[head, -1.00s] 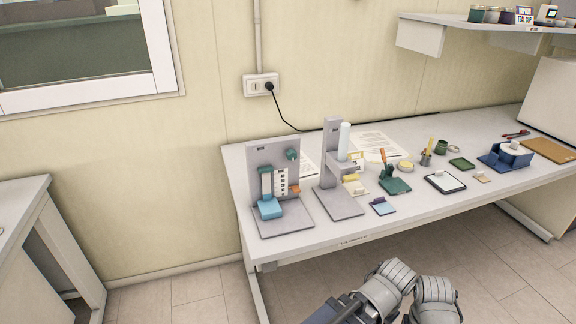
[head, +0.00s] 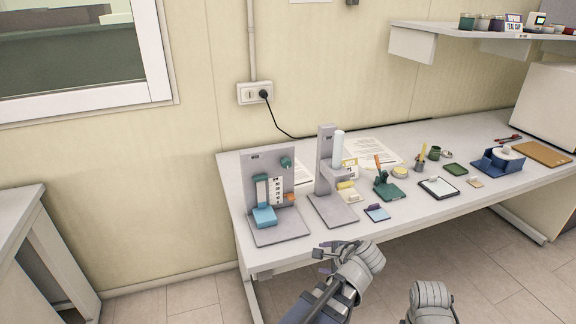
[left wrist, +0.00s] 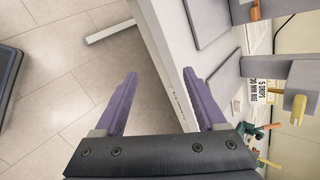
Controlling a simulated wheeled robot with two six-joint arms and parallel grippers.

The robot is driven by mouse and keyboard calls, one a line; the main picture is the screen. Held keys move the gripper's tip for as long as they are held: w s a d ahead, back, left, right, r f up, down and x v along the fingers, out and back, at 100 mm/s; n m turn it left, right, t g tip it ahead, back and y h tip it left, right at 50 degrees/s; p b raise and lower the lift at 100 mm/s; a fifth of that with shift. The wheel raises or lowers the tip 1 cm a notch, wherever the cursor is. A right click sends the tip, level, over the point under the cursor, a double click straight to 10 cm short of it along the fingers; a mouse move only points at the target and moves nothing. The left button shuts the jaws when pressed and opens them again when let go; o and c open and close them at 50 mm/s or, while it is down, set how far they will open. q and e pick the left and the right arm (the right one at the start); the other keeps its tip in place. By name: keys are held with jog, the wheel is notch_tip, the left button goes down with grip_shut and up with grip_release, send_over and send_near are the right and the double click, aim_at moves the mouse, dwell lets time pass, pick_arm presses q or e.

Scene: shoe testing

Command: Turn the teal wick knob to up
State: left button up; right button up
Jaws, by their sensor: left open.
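The teal knob (head: 286,162) sits at the upper right of a grey upright panel (head: 258,165) on a grey base at the table's left end. Below it on the panel are a white marked scale (head: 276,190), a light-blue block (head: 264,216) and a small orange piece (head: 291,197). I cannot read the knob's setting. My left gripper (head: 325,250) is open and empty in front of the table edge, below and to the right of the panel. In the left wrist view its purple fingers (left wrist: 160,82) are spread beside the table edge.
A second grey stand (head: 327,150) with a white cylinder (head: 338,144) stands right of the panel. A blue pad (head: 377,212), a green holder (head: 386,190) and a clipboard (head: 438,187) lie further right. A shelf (head: 480,36) hangs above the right side.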

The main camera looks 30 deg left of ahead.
pick_arm(q)
jog(key=w+a+r+m+t+y, duration=0.35)
jog(key=w+a+r+m, duration=0.2)
jog(key=a+r, duration=0.3)
jog(key=m+t+y, duration=0.3)
jog(key=m, duration=0.8)
send_near(287, 165)
jog(key=x, duration=0.2)
jog(key=shift+p+x, duration=0.3)
jog(key=shift+x, duration=3.45)
jog(key=shift+c, duration=0.4)
grip_shut()
